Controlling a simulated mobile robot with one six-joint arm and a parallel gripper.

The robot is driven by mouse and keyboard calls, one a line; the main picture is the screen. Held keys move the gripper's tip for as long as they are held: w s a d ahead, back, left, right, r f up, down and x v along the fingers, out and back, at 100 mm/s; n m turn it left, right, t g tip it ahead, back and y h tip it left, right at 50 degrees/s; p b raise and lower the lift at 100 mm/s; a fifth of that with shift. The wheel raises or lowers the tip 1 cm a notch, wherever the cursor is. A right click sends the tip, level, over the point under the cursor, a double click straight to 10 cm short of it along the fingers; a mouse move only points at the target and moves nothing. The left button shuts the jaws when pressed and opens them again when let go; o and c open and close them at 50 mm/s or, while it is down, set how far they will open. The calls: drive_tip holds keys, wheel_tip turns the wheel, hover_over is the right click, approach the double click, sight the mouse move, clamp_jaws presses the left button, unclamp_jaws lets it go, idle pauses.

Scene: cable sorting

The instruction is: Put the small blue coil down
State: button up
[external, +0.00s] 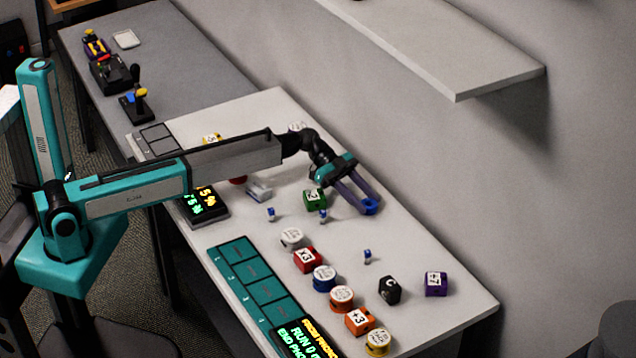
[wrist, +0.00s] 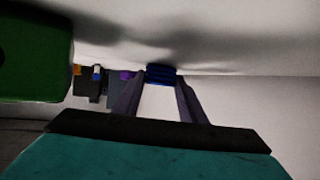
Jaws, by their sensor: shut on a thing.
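The small blue coil (external: 371,207) is between the fingertips of my gripper (external: 366,203), over the back part of the white table, to the right of the green block (external: 314,199). In the wrist view the blue coil (wrist: 161,72) shows as a ridged dark-blue piece between the ends of the two purple fingers, and my gripper (wrist: 161,82) is shut on it. A shadow lies on the pale surface close by. I cannot tell whether the coil touches the table.
The green block also shows large in the wrist view (wrist: 35,50). Small blue-and-white pieces (external: 323,216) stand in front. A teal panel (external: 250,274) lies along the front edge.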

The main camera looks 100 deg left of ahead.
drive_tip(key=shift+f, duration=0.15)
drive_tip(key=o, duration=1.1)
drive_tip(key=shift+r, duration=0.2)
drive_tip(key=b+v, duration=0.2)
drive_tip(key=v, duration=1)
drive_tip(key=shift+f, duration=0.1)
